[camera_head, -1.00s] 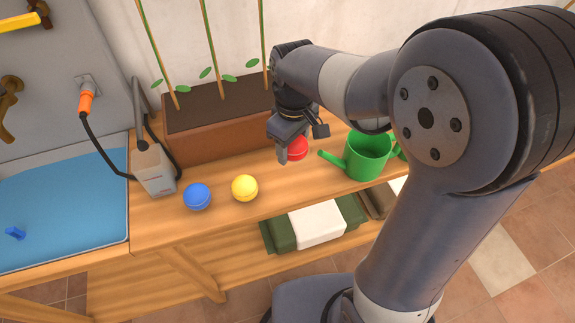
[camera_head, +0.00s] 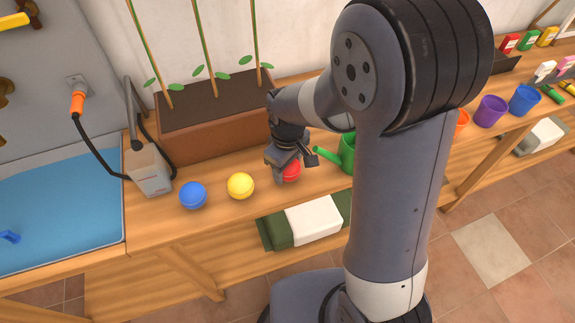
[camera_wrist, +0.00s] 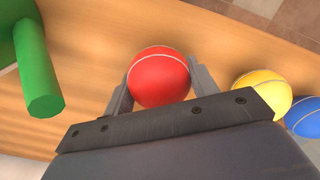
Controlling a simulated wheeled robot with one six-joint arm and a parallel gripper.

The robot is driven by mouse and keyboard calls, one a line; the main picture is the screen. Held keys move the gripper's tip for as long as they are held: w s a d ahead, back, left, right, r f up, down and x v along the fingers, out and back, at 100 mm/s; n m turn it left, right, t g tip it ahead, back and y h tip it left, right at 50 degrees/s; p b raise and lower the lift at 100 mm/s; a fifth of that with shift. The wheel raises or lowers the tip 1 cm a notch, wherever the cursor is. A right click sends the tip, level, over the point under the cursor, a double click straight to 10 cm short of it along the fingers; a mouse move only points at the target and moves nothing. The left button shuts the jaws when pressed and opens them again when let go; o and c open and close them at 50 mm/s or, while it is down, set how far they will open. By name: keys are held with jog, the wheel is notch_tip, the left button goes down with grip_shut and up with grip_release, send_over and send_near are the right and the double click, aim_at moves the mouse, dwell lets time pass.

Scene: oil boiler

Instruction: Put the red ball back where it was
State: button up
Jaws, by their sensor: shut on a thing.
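The red ball (camera_head: 291,171) is between the fingers of my gripper (camera_head: 284,172), at the right end of a row of balls on the wooden bench. In the wrist view the red ball (camera_wrist: 159,76) sits between both fingers of my gripper (camera_wrist: 158,84), which is shut on it. The head view does not clearly show whether the ball touches the bench top. The yellow ball (camera_head: 240,186) lies just left of it, and the blue ball (camera_head: 193,195) lies further left. The yellow (camera_wrist: 264,92) and blue (camera_wrist: 305,117) balls also show in the wrist view.
A green watering can (camera_head: 347,154) stands right of the gripper, its spout (camera_wrist: 36,70) close by. A brown planter (camera_head: 215,135) is behind, a grey sprayer (camera_head: 149,170) at left. Purple (camera_head: 490,110) and blue (camera_head: 525,99) pots stand further right. The bench's front edge is near the balls.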

jog(key=shift+f, duration=0.2)
jog(key=o, duration=1.1)
jog(key=shift+r, duration=0.15)
notch_tip(320, 180, up, 12)
jog(key=shift+r, duration=0.1)
